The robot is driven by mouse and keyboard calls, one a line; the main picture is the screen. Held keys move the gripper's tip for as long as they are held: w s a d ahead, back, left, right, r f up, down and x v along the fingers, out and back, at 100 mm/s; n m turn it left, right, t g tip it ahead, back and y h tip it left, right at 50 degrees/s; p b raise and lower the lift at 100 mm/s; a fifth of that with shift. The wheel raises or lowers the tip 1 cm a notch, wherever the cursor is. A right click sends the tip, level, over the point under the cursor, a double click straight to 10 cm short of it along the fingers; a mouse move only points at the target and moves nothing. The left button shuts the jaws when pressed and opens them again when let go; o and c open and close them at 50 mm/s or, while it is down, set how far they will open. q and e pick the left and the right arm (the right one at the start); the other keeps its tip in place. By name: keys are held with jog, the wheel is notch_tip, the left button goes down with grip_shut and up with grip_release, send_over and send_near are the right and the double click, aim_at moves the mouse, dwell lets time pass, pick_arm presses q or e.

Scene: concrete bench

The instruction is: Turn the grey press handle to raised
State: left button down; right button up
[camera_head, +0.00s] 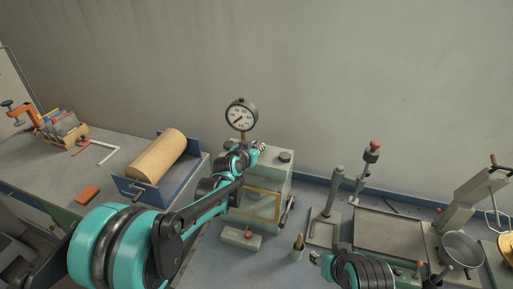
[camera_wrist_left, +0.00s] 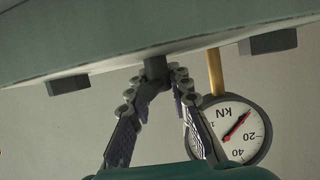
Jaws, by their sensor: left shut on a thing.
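The press is a pale grey-green box (camera_head: 263,177) at the middle of the bench, with a round dial gauge (camera_head: 241,115) on a brass stem above it. The gauge (camera_wrist_left: 234,130) also shows in the left wrist view, turned over. My left gripper (camera_head: 258,148) is at the top of the press, in front of the gauge stem. In the left wrist view its fingers (camera_wrist_left: 162,85) are shut on a dark grey stub, which I take as the press handle (camera_wrist_left: 154,68); it meets the green press body. In the head view my gripper hides the handle.
A blue tray (camera_head: 137,190) with a tan roll stands left of the press. A control box (camera_head: 241,238) sits in front. A wall is behind.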

pick_arm(q)
jog(key=n+y, duration=0.6)
jog(key=y, duration=0.1)
jog(key=shift+d+n+t, duration=0.15)
jog(key=shift+n+t, duration=0.15)
jog(key=n+g+y, duration=0.2)
jog(key=n+y, duration=0.2)
jog(key=y, duration=0.1)
jog(key=shift+n+g+y, duration=1)
jog(key=shift+n+y, duration=0.1)
jog(key=shift+n, duration=0.3)
jog(key=shift+a+f, duration=0.1)
jog(key=shift+a, duration=0.1)
jog(key=c, duration=1.4)
grip_release()
jog(key=shift+o, duration=0.2)
jog(key=v, duration=1.2)
jog(key=shift+w+d, duration=0.1)
jog(key=shift+d, duration=0.1)
